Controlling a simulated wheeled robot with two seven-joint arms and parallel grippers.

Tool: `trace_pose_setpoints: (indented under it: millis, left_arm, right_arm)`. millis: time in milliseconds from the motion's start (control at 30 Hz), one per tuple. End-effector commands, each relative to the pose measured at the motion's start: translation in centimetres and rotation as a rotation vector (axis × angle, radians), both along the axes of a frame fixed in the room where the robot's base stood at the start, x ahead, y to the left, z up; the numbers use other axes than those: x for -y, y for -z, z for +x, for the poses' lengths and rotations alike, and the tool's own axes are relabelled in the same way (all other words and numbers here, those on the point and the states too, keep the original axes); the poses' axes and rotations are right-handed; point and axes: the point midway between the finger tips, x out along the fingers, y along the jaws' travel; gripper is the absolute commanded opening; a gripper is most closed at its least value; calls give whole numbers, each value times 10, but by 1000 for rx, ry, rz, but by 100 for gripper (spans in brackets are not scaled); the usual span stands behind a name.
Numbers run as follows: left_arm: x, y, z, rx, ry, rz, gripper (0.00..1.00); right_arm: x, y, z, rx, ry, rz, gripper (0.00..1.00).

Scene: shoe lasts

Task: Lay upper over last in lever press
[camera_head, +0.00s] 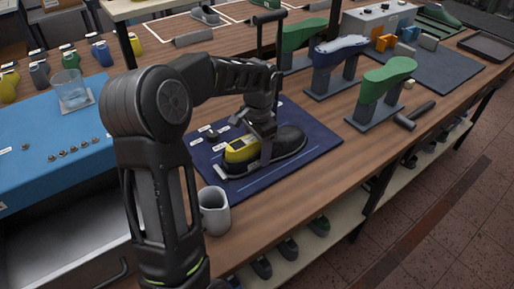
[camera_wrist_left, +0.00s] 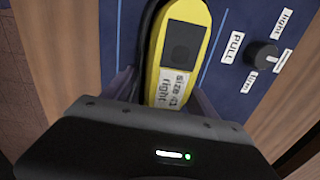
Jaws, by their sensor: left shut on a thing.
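A black shoe upper (camera_head: 290,143) lies around the yellow last (camera_head: 236,150) on the blue board of the lever press. The last's heel end shows bare yellow with a label reading "size 41 right" in the left wrist view (camera_wrist_left: 182,50). A black rim of the upper runs along the last's left side there. My left gripper (camera_head: 262,130) points down over the upper and last, its fingers on either side, shut on the upper. The tall black lever (camera_head: 268,18) stands behind my wrist. My arm hides part of the press. My right gripper is out of view.
A knob (camera_wrist_left: 262,54) marked PULL, light and firm sits beside the last. A grey mug (camera_head: 214,210) stands at the front edge. Green (camera_head: 385,80) and blue (camera_head: 340,50) lasts on stands and a hammer (camera_head: 415,115) are to the right.

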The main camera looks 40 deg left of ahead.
Motion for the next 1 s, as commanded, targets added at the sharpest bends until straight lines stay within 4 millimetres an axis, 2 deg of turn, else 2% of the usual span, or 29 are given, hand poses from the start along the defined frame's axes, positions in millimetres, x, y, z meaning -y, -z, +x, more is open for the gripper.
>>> trace_pose_setpoints:
  millis: [33, 67, 333, 600, 733, 1000]
  left_arm:
    - [0, 0, 0, 0, 0, 0, 24]
    - [0, 0, 0, 0, 0, 0, 70]
    - [0, 0, 0, 0, 0, 0, 92]
    - [0, 0, 0, 0, 0, 0, 93]
    - [0, -7, 0, 0, 0, 1, 93]
    - [2, -47, 0, 4, 0, 1, 93]
  right_arm:
    - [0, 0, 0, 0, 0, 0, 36]
    - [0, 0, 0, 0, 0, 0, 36]
    - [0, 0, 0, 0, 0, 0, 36]
    - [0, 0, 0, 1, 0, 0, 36]
    - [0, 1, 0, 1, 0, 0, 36]
    - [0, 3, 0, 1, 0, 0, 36]
